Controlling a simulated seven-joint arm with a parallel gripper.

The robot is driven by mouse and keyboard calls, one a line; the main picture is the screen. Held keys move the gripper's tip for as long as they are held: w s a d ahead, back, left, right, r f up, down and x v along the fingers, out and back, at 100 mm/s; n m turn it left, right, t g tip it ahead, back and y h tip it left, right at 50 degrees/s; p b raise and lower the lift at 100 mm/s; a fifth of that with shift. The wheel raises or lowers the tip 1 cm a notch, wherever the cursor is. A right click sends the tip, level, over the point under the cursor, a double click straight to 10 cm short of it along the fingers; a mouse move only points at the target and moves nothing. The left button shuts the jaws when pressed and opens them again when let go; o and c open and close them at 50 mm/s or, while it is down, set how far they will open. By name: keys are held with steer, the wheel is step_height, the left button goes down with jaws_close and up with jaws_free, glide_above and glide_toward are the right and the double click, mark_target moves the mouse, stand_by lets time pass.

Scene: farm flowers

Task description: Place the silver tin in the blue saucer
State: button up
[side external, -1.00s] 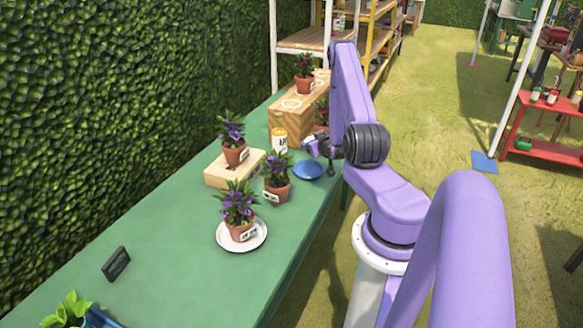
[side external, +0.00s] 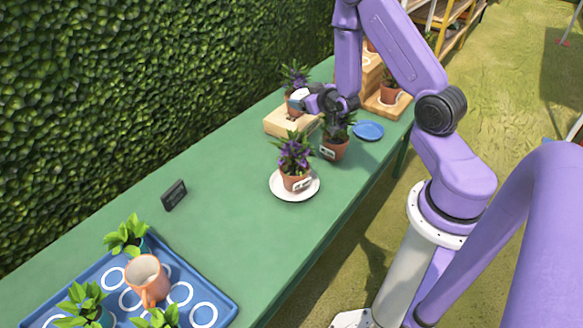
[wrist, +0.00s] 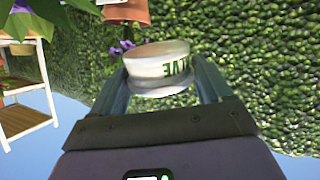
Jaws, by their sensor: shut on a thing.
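My gripper (wrist: 155,85) is shut on a pale, silvery-white tin (wrist: 157,65) with green lettering that appears upside down. In the side view my gripper (side external: 308,100) holds the tin (side external: 298,98) in the air beside the potted purple flower on the wooden block; most of the tin is hidden by the gripper. The blue saucer (side external: 368,131) lies flat and empty on the green table, to the right of and below my gripper in the picture.
A potted purple flower (side external: 334,148) stands just left of the saucer. Another stands on a white saucer (side external: 295,196). The wooden block (side external: 279,121) is under the gripper. A blue tray (side external: 232,312) with plants and an orange mug (side external: 147,279) is at front left. The table's middle is mostly clear.

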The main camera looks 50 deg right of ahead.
steer(key=s+a+r+n+t+y, duration=0.1)
steer(key=a+r+n+y, duration=0.1)
steer(key=a, duration=0.8)
steer(key=s+a+r+n+y, duration=0.1)
steer(key=a+r+n+y, duration=0.15)
steer(key=a, duration=0.75)
steer(key=d+f+m+h, duration=0.1)
steer(key=d, duration=0.6)
steer(key=w+d+f+m+h, duration=0.1)
steer(key=d+f+m+h, duration=0.1)
steer(key=d, duration=0.5)
steer(key=d+f+m+g+h, duration=0.1)
steer(key=d+f+m+h, duration=0.1)
steer(key=d, duration=0.6)
steer(key=shift+w+d, duration=0.1)
steer(key=shift+w, duration=0.1)
steer(key=s+d+f+m+g+h, duration=0.2)
steer(key=s+d+f, duration=0.1)
steer(key=s+d, duration=0.4)
steer(key=s+d+f+m+g+h, duration=0.1)
steer(key=s+d+f+m+h, duration=0.2)
steer(key=s+d, duration=0.5)
steer(key=d, duration=0.4)
steer(key=shift+s+d+g, duration=0.3)
steer(key=shift+d+g, duration=0.1)
steer(key=shift+f, duration=4.8)
